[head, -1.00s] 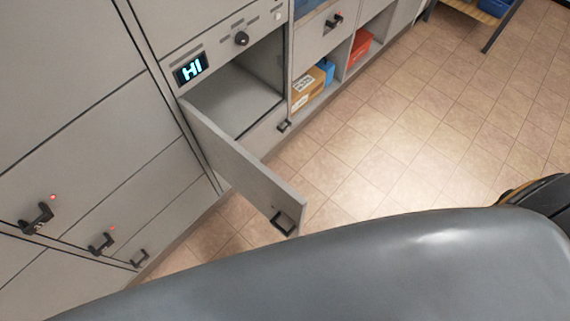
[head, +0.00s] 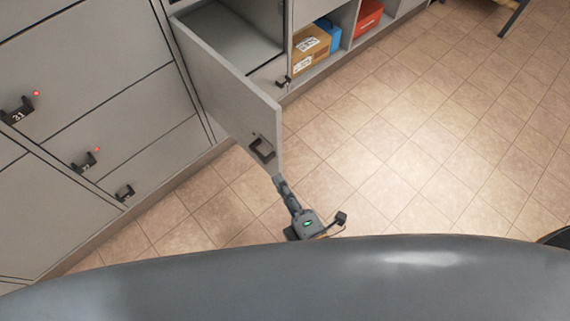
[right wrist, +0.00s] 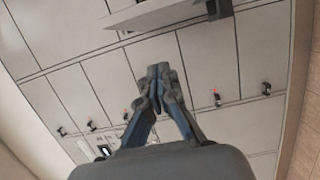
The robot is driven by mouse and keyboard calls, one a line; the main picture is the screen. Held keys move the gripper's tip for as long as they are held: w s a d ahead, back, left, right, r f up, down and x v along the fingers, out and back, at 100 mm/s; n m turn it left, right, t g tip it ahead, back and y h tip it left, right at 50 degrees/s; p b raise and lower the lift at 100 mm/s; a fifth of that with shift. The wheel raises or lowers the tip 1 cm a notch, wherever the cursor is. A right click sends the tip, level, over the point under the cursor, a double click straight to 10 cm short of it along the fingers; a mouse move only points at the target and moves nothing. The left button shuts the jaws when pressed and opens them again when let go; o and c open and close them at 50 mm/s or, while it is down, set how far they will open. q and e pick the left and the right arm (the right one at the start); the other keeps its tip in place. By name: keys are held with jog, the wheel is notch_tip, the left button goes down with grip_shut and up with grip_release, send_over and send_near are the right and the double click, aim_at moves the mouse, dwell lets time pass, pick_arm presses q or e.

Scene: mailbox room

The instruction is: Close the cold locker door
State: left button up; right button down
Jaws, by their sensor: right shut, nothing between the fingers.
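The cold locker door (head: 225,85) is a grey panel. It stands open in the head view, swung out from the locker opening (head: 232,30), with a black handle (head: 262,149) near its free end. My right gripper (head: 279,182) is at the lower corner of the door's free end, fingers shut and empty. I cannot tell whether it touches the door. In the right wrist view, the shut fingers (right wrist: 157,75) point toward a wall of grey locker fronts. My left gripper is not in view.
Closed locker fronts with black handles (head: 84,162) and red lights stand at the left. Open cubbies to the right hold a cardboard box (head: 309,50), a blue item (head: 331,36) and a red box (head: 368,18). The tiled floor (head: 420,140) is clear at the right.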

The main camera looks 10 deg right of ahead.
aim_at(275, 141)
jog(key=w, duration=1.1)
jog(key=shift+w+a, duration=0.35)
jog(key=shift+d, duration=0.15)
